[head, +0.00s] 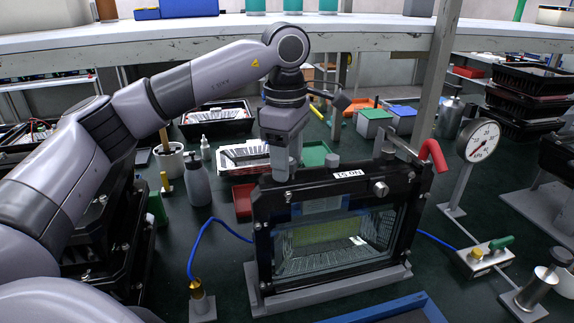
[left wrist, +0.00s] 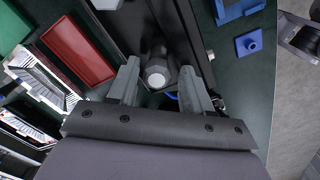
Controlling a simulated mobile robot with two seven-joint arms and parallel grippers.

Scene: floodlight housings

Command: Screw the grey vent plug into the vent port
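The floodlight housing (head: 262,235), a black frame with a glass front, stands on a grey base in the middle of the head view. My left gripper (head: 282,180) points down at its top left corner. In the left wrist view the left gripper (left wrist: 160,72) is open. A grey hexagonal plug-like part (left wrist: 157,76) lies between its fingers, with a visible gap on each side. I cannot tell whether this part is seated in the vent port; the port is not clearly visible.
A pressure gauge (head: 480,142) on a stand and a valve block (head: 485,258) are at the right. A red pipe handle (head: 433,155) rises at the housing's right corner. A grey bottle (head: 197,182) stands left, and a blue hose (head: 205,235) runs to the housing.

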